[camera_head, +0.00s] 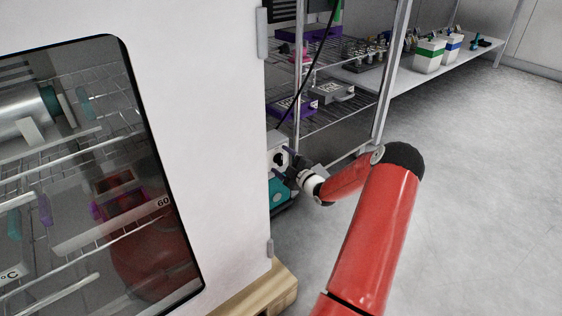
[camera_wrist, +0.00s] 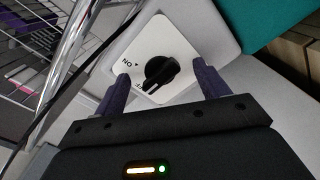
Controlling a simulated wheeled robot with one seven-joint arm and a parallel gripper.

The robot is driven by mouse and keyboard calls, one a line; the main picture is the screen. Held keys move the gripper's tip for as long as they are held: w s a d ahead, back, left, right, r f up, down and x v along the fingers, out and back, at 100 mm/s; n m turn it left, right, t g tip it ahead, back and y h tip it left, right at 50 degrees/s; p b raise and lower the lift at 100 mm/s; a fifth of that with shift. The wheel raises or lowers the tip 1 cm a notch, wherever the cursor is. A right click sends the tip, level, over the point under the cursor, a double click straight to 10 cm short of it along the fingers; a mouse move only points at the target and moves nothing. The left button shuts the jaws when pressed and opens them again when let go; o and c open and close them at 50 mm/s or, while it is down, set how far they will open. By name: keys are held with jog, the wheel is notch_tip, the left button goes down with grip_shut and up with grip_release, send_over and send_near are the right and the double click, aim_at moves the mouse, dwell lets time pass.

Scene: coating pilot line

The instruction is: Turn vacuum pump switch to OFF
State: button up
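The vacuum pump shows in the head view as a teal body (camera_head: 279,192) with a light grey switch box (camera_head: 276,142) above it, partly hidden by the white cabinet. In the wrist view its black rotary switch (camera_wrist: 161,71) sits on a white plate (camera_wrist: 152,40). "ON" is legible at the plate's left; another label at the lower edge is mostly covered. I cannot tell for sure which mark the knob points to. My gripper (camera_wrist: 160,74) is open, one dark finger on either side of the knob. In the head view my gripper (camera_head: 288,168) is at the switch box; contact cannot be told.
The white cabinet (camera_head: 200,100) with a glass door stands close on the left of my arm. A wire rack (camera_head: 335,118) with boxes is behind the pump. A thin black cable (camera_wrist: 62,100) runs past the switch box. Open floor (camera_head: 480,200) lies to the right.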

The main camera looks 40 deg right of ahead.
jog(key=s, duration=0.6)
jog(key=shift+d, duration=0.25)
dwell(0.6)
